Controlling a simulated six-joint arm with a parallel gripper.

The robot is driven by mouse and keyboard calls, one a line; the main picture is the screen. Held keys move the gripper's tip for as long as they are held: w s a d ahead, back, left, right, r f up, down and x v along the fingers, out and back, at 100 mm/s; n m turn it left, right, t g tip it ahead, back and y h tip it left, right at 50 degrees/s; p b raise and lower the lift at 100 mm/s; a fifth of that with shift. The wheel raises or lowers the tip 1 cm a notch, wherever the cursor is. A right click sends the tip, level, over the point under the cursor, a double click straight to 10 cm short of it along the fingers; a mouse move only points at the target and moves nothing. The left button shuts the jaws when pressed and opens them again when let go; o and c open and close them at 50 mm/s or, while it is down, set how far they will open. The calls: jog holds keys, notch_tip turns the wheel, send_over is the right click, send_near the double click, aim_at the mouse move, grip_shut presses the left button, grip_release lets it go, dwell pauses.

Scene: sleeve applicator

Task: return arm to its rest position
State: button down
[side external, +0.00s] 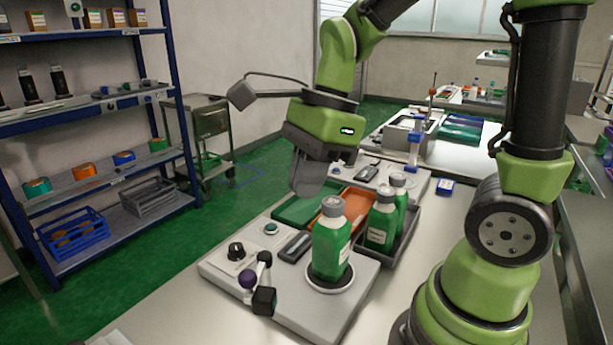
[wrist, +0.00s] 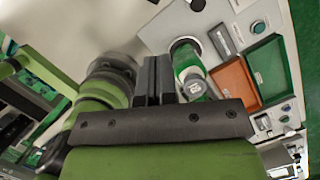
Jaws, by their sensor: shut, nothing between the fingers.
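My gripper (side external: 306,180) hangs above the back part of the sleeve applicator (side external: 225,268), clear of the bottles. In the wrist view its dark fingers (wrist: 152,78) are together with nothing between them. A green bottle with a grey cap and white label (side external: 328,250) stands upright on a round pad on the applicator. It also shows in the wrist view (wrist: 186,58), to the right of the fingers. Two similar bottles, a nearer one (side external: 380,226) and a farther one (side external: 400,205), stand in a dark tray (side external: 398,252) to the right.
The applicator has a green bin (side external: 298,211), an orange bin (side external: 350,199), a black knob (side external: 236,251) and a purple-tipped lever (side external: 247,280). A second station (side external: 412,135) stands farther back. A shelf rack (side external: 90,110) is at left. The table's front left is mostly clear.

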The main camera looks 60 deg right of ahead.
dwell(0.3)
jog(key=s+r+n+t+h, duration=0.1)
jog(key=s+r+n+t, duration=0.4)
jog(key=n, duration=1.4)
jog(key=s+r, duration=0.1)
jog(key=s, duration=0.2)
jog(key=shift+r+n+t, duration=0.3)
jog(key=shift+n, duration=0.1)
